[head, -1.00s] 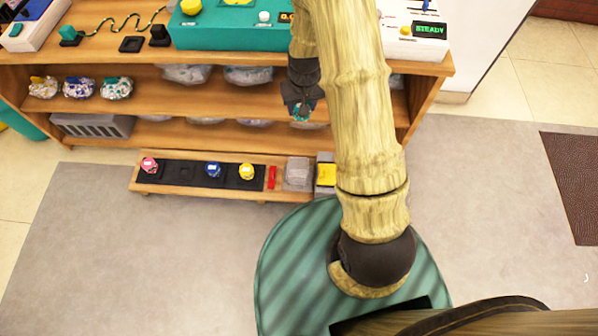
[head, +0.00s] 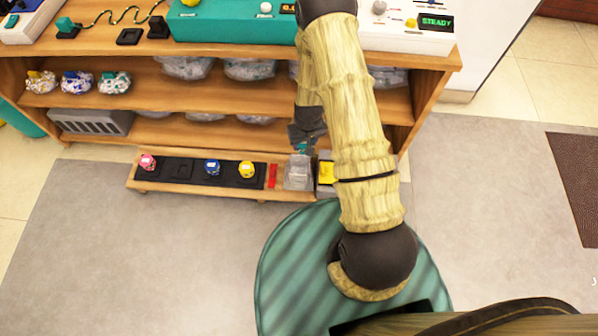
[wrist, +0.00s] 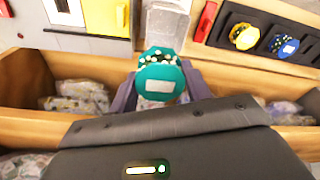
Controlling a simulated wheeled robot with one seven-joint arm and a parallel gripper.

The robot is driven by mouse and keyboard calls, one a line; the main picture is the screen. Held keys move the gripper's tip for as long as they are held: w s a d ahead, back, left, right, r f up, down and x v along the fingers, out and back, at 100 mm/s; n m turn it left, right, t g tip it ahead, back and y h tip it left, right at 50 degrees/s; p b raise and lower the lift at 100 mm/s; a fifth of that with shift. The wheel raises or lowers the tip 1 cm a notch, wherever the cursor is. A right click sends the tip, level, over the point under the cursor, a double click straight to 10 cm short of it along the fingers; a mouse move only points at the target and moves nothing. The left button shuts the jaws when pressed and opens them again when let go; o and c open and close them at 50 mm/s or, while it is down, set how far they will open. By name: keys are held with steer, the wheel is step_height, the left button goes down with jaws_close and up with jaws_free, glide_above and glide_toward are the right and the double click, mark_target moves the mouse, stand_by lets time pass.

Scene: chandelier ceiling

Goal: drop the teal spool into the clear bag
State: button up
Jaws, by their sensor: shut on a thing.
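My gripper (head: 303,143) is shut on the teal spool (wrist: 161,78), which has a white label and shows large in the wrist view. In the head view only a sliver of teal shows below the dark fingers. The clear bag (head: 298,174) stands on the low wooden bench, just below the gripper in the head view. In the wrist view the bag (wrist: 164,28) is partly hidden behind the spool. The spool appears above the bag and apart from it; the exact gap I cannot tell.
Pink (head: 147,162), blue (head: 212,167) and yellow (head: 247,169) spools sit on the bench (head: 230,190). A red piece (head: 272,176) lies left of the bag; a yellow-topped item (head: 326,173) is right of it. Shelves (head: 190,132) with bagged items rise behind.

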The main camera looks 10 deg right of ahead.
step_height(320, 180, down, 6)
steer(key=b, duration=0.5)
steer(key=shift+b, duration=0.35)
steer(key=o, duration=1.1)
steer(key=shift+r, duration=0.15)
step_height(320, 180, up, 17)
steer(key=s+p, duration=0.2)
steer(key=p, duration=0.5)
steer(key=shift+d, duration=0.1)
